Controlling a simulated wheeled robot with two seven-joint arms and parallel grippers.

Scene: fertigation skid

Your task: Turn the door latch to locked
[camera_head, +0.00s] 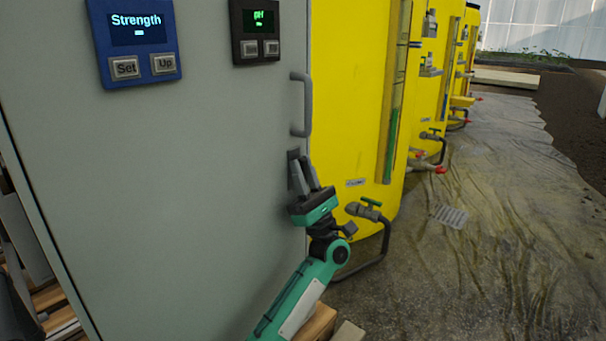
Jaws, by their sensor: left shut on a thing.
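The grey cabinet door (200,190) fills the left of the view and looks closed. The door latch (293,156) is a small dark plate near the door's right edge, below the grey door handle (306,105). My left gripper (302,172) reaches up to the latch from below and is shut on it. The fingers cover most of the latch, so I cannot tell which way it is turned. My right gripper is not in view.
A blue Strength panel (135,40) and a black pH panel (255,32) sit high on the door. Yellow tanks (345,100) with valves and hoses stand to the right. A hose valve (368,210) is close beside my left wrist. The wet floor (480,240) at right is open.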

